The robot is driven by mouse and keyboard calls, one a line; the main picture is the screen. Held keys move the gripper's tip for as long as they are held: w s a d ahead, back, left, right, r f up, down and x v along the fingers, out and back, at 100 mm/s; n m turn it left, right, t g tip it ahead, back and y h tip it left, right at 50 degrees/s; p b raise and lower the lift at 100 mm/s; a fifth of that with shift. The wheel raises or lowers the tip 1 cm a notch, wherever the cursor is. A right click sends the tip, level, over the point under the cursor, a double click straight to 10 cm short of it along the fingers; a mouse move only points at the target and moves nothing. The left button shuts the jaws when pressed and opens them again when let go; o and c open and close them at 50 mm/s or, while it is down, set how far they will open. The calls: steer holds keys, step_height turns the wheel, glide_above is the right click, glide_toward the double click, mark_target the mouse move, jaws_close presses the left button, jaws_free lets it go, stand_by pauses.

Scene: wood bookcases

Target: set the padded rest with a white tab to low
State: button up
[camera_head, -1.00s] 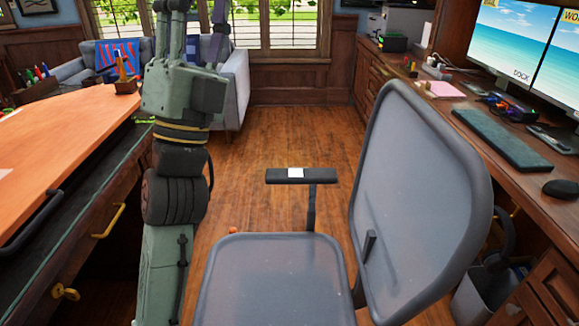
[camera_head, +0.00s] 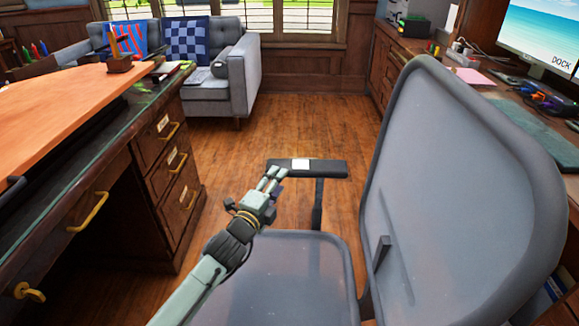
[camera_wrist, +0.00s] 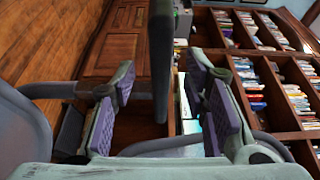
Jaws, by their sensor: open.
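The padded rest (camera_head: 328,169) is a dark flat bar with a white tab (camera_head: 300,165) on top, held on a post at the far side of the grey office chair. My gripper (camera_head: 270,180) is at the left end of the rest in the head view. In the wrist view the rest (camera_wrist: 162,50) appears as a dark upright bar between the two open fingers (camera_wrist: 162,78) with purple pads, with space on both sides. The white tab is not visible there. Contact cannot be told from the head view.
The chair seat (camera_head: 285,285) lies below my arm, and the tall chair back (camera_head: 450,190) rises at right. A wooden desk with drawers (camera_head: 170,170) stands at left. A grey sofa (camera_head: 240,80) is at the back. Clear wood floor (camera_head: 310,120) lies beyond the rest.

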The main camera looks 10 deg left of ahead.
mark_target(289, 168)
steer(key=w, duration=0.2)
steer(key=w+d, duration=0.1)
steer(key=w, duration=0.2)
steer(key=w+p, duration=0.1)
steer(key=w, duration=0.1)
steer(key=shift+w+d, duration=0.25)
steer(key=shift+w, duration=0.05)
steer(key=shift+c, duration=0.2)
jaws_close()
stand_by(0.3)
